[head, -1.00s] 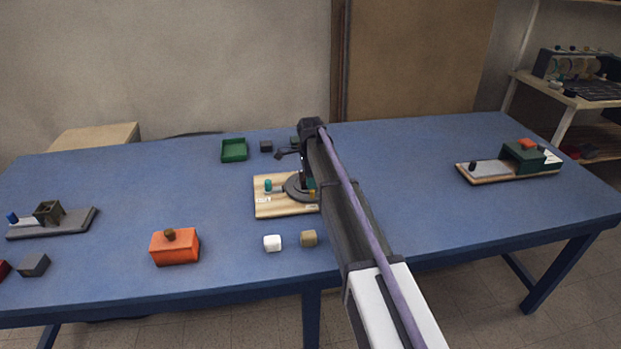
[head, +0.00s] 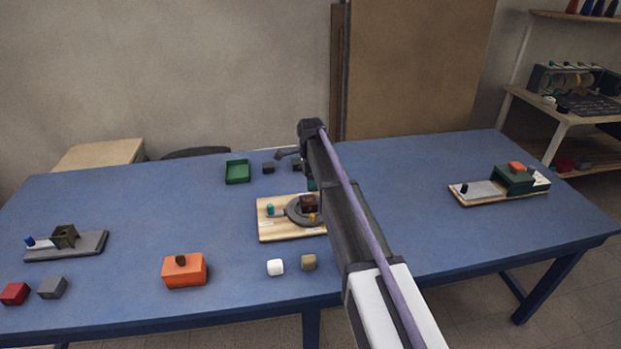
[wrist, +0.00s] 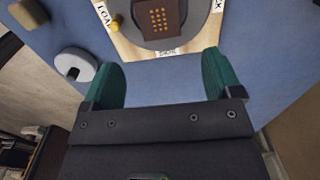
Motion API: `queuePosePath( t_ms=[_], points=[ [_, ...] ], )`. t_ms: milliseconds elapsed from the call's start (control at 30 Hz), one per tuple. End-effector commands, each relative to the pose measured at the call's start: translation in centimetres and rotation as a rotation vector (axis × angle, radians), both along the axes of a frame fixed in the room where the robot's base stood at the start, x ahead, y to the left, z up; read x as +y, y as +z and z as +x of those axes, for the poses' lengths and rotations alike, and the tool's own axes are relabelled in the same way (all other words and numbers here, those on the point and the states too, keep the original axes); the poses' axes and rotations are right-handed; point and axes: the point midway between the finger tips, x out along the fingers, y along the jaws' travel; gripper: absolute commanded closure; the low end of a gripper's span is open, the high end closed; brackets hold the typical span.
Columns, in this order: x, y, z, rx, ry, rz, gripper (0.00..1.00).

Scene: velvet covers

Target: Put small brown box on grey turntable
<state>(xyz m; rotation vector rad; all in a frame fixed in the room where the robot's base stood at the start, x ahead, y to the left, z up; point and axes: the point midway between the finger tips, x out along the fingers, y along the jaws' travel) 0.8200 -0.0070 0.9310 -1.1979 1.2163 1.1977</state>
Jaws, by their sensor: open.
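The small brown box (head: 309,203) sits on the grey turntable (head: 293,213), which is mounted on a light wooden board (head: 270,231). In the wrist view the brown box (wrist: 158,16) shows a grid of orange dots on its face and rests on the grey turntable (wrist: 190,38). My gripper (wrist: 161,62) is open with its two green fingers apart and nothing between them. The box lies beyond the fingertips, clear of them. In the head view my arm hides most of the gripper and the right part of the board.
A teal peg (head: 270,209) stands on the board. A green tray (head: 237,171) and a dark block (head: 268,168) are behind it. The table right of my arm is mostly clear.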

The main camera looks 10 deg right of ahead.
Motion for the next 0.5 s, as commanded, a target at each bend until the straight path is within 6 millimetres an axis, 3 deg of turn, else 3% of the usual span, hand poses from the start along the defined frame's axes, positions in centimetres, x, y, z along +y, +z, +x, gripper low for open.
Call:
queuePosePath(
  t_ms=[33,67,233,300,367,467,500],
  points=[
    [0.0,1.9,0.0,0.0,0.0,0.0,0.16],
    [0.0,2.2,0.0,0.0,0.0,0.0,0.16],
    [0.0,2.3,-0.1,0.0,0.001,0.0,0.16],
    [0.0,2.2,-1.4,0.0,0.041,0.0,0.16],
    [0.1,2.2,-4.6,0.0,0.15,0.0,0.16],
    [0.3,2.2,-13.9,0.001,0.495,0.0,0.16],
    [0.4,2.2,-18.2,0.001,0.669,0.0,0.16]
  ],
)
